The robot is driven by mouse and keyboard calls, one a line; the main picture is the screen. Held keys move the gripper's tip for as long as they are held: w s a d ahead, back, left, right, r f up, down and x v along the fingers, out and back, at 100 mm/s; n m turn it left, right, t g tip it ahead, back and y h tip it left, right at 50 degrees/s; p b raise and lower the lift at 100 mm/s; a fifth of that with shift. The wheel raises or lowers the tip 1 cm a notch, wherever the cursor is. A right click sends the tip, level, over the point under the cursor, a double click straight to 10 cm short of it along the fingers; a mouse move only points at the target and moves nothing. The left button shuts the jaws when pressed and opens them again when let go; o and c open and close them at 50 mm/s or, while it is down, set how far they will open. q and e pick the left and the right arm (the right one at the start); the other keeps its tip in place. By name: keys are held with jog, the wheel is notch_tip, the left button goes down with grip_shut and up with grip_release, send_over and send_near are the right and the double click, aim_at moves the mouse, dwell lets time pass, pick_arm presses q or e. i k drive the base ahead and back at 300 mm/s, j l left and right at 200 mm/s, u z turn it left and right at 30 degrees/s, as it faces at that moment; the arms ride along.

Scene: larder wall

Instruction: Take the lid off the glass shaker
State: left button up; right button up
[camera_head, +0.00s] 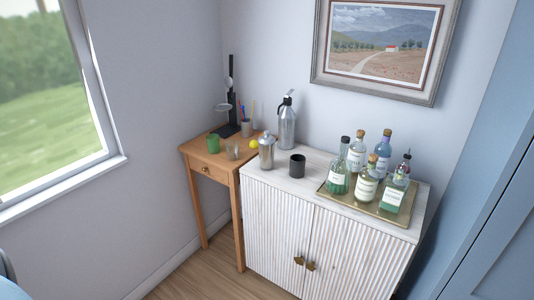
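The shaker (266,155) stands upright at the left end of the white cabinet top, close to the wooden side table. It looks grey and shiny, and a silver lid (266,138) sits on its top. At this size I cannot tell clearly where the glass ends and the metal begins. Neither of my grippers shows in the head view.
A black cup (297,166) stands just right of the shaker, and a tall silver siphon (287,125) behind it. A gold tray (340,202) holds several bottles at the right. The wooden table (198,148) bears glasses, a lemon (253,144) and a black stand (232,100).

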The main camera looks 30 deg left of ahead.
aim_at(266, 152)
jog(key=i+j, duration=0.15)
jog(key=j, duration=0.25)
jog(key=i+j, duration=0.15)
jog(key=j, duration=0.25)
jog(key=i+j, duration=0.15)
jog(key=j, duration=0.2)
jog(key=i+j, duration=0.1)
jog(key=j, duration=0.3)
jog(key=i+j, duration=0.15)
jog(key=j, duration=0.25)
